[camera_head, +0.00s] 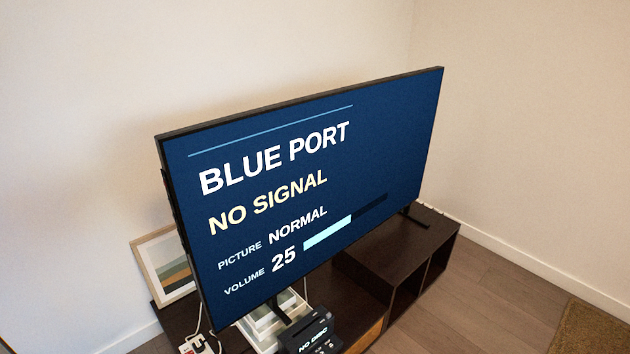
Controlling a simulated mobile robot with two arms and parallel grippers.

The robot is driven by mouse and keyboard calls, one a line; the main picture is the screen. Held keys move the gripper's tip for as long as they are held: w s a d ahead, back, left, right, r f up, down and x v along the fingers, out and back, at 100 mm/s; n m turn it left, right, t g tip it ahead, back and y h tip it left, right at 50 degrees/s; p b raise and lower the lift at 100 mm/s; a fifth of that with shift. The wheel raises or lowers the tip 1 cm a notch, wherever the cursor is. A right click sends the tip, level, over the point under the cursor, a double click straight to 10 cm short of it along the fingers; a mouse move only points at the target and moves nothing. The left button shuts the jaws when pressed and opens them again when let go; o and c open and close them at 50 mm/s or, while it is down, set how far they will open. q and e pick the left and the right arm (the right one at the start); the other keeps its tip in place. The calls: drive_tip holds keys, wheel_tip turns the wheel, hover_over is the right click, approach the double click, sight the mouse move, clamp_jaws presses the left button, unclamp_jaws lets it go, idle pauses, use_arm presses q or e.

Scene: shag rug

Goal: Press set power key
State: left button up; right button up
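A large flat television set (385,150) stands on a dark brown low cabinet, turned at an angle. Its screen is on and blue, with the words "BLUE PORT", "NO SIGNAL", "PICTURE NORMAL" and "VOLUME 25" beside a light bar. I cannot make out a power key on the set from here. Neither of my grippers is in this view.
The dark cabinet (440,240) has open compartments at its right. A small black device (312,333) reading "NO DISC" sits before the screen at the bottom. A framed picture (163,262) leans behind the set. Wooden floor (490,290) is clear at right, with a brown rug (592,330).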

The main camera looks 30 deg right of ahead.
drive_tip(key=shift+d, duration=0.2)
clamp_jaws()
drive_tip(key=shift+a, duration=0.15)
idle(1.5)
